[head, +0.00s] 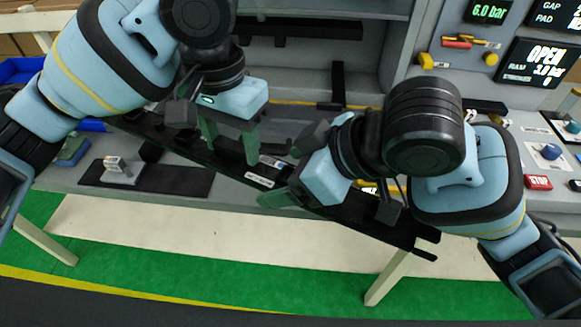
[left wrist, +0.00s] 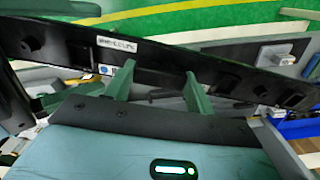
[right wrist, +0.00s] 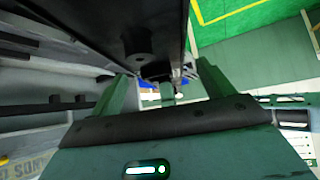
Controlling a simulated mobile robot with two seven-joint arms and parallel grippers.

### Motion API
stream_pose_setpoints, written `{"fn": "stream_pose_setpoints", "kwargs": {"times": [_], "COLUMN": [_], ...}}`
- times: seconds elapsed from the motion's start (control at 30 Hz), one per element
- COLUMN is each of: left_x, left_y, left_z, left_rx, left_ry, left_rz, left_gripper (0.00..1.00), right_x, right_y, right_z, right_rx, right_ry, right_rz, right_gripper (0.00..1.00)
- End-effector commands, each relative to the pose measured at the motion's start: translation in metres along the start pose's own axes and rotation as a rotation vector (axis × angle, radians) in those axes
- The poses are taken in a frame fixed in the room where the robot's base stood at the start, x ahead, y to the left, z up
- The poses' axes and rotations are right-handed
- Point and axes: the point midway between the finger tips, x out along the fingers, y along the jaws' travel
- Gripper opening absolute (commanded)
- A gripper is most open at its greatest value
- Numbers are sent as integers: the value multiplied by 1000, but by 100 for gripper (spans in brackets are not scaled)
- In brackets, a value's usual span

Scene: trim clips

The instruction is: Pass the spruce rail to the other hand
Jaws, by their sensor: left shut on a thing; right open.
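The spruce rail is a long black rail (head: 410,238) with a small white label. It slants across the head view from upper left to lower right, above the bench front edge. My left gripper (head: 230,148) is shut on it left of the label; its green fingers cross the rail in the left wrist view, where the rail (left wrist: 60,48) spans the frame. My right gripper (head: 285,185) is open beside the rail, right of the label, its fingertips partly hidden by its own body. In the right wrist view the rail (right wrist: 150,22) runs lengthwise beyond the spread fingers.
A dark plate with a pale block (head: 120,168) lies at the bench's left. Blue bins (head: 20,70) stand at the far left. Screens (head: 537,65) and a red STOP button (head: 538,182) are at the right. Green floor is in front.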

Motion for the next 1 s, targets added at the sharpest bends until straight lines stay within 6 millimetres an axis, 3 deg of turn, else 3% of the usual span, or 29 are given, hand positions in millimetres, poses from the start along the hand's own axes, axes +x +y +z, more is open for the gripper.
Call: {"fn": "stream_pose_setpoints", "kwargs": {"times": [0.07, 0.47, 0.5, 0.7, 1.0], "left_x": [-1, -1, -1, 0, -2], "left_y": [0, 0, 0, 0, 0], "left_z": [0, 0, 0, 0, 0], "left_rx": [0, 0, 0, 0, 0], "left_ry": [2, 2, 2, 1, 1], "left_rz": [0, 0, 0, 0, 0], "left_gripper": [22, 22, 57, 80, 80], "right_x": [0, -1, -1, -1, -1], "right_y": [0, 0, 0, 0, 0], "right_z": [0, 0, -1, -1, -1], "right_rx": [0, 0, -1, -1, -1], "right_ry": [0, 0, 3, 3, 3], "right_rz": [0, 0, 1, 1, 1], "right_gripper": [77, 25, 22, 22, 22]}}
